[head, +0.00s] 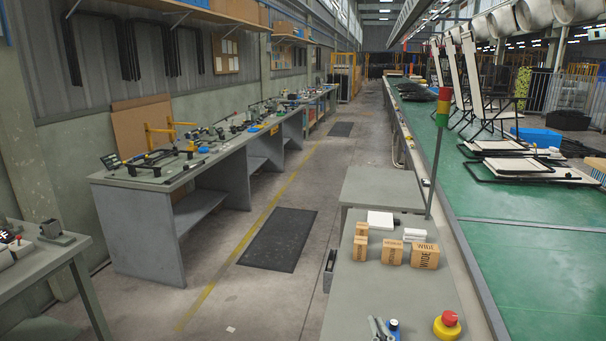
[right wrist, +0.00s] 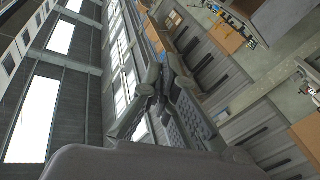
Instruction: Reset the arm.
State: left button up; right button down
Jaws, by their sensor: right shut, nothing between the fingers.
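My right gripper (right wrist: 157,88) fills the lower middle of the right wrist view. Its two dark grey fingers come together with nothing between them. It is clear of every surface and object there. Behind it the tilted view shows the wall, high windows and roof structure. I cannot make out my right gripper for sure in the head view. My left gripper does not show in either view.
A grey bench (head: 385,300) in front bears small cardboard boxes (head: 425,255), a red emergency button (head: 449,318) and a signal light post (head: 437,150). A green conveyor (head: 530,235) carries loungers at right.

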jog(key=s+d+f+m+g+h, duration=0.25)
jog(key=s+f+g, duration=0.2)
jog(key=f, duration=0.25)
jog(key=s+d+f+m+g+h, duration=0.1)
jog(key=s+d+f+m+g, duration=0.2)
jog(key=s+f, duration=0.35)
jog(key=s+f+n+g+y, duration=0.1)
jog(key=s+f+g, duration=0.3)
jog(key=s, duration=0.4)
jog(key=s+f+n+g, duration=0.1)
jog(key=s+f+g, duration=0.35)
jog(key=s, duration=0.35)
notch_tip(320, 180, down, 27)
jog(key=s+b, duration=0.1)
jog(key=b, duration=0.1)
jog(key=s+d+f+b, duration=0.1)
jog(key=s+d+f, duration=0.1)
jog(key=s+f, duration=0.6)
jog(key=s+d+f+g+b, duration=0.1)
jog(key=s+f, duration=0.7)
jog(key=f, duration=0.2)
jog(key=shift+s+d+f, duration=0.15)
jog(key=shift+s+d, duration=0.25)
